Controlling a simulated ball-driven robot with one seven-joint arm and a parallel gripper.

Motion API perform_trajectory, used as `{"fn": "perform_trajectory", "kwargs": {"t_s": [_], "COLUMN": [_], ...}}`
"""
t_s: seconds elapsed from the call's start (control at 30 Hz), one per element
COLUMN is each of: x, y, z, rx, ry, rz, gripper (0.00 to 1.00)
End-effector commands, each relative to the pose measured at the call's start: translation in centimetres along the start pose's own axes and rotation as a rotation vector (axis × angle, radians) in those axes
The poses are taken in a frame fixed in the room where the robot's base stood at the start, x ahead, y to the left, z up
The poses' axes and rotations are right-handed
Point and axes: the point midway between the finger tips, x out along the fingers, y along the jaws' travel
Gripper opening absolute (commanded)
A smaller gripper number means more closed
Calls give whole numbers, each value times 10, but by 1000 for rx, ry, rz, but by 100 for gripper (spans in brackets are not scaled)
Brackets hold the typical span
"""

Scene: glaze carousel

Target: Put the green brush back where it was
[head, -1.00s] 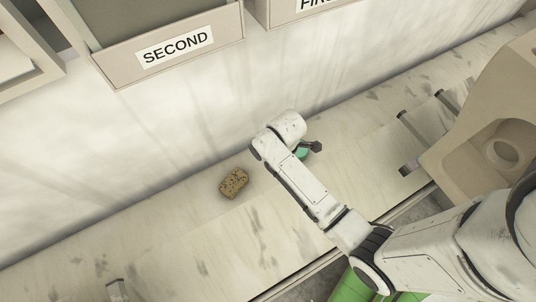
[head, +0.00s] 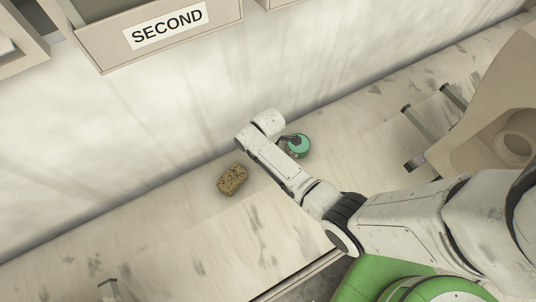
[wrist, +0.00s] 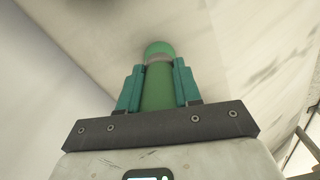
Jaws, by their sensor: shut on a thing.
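In the wrist view the green brush (wrist: 158,88) stands between the two teal fingers of my gripper (wrist: 158,70), which is shut on it. In the head view my gripper (head: 290,138) is a small dark shape at the end of my white arm, over the counter close to the wall. The brush cannot be made out there.
A speckled brown sponge (head: 232,179) lies to the left. A bin labelled SECOND (head: 112,57) is up on the wall. A beige sink-like unit (head: 470,150) is at right.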

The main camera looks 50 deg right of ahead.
Motion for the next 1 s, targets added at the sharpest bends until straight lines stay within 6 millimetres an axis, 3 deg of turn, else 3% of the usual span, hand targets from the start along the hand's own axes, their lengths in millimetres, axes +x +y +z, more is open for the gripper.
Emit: {"fn": "perform_trajectory", "kwargs": {"t_s": [0.2, 0.23, 0.5, 0.77, 1.0], "x": [1, 2, 1, -2, -34], "y": [0, 0, 0, 0, 1], "z": [0, 0, 0, 0, 0], "rx": [0, 0, 0, 0, 1], "ry": [0, 0, 0, 0, 2], "rz": [0, 0, 0, 1, 3], "gripper": [1, 34, 59, 59, 59]}}
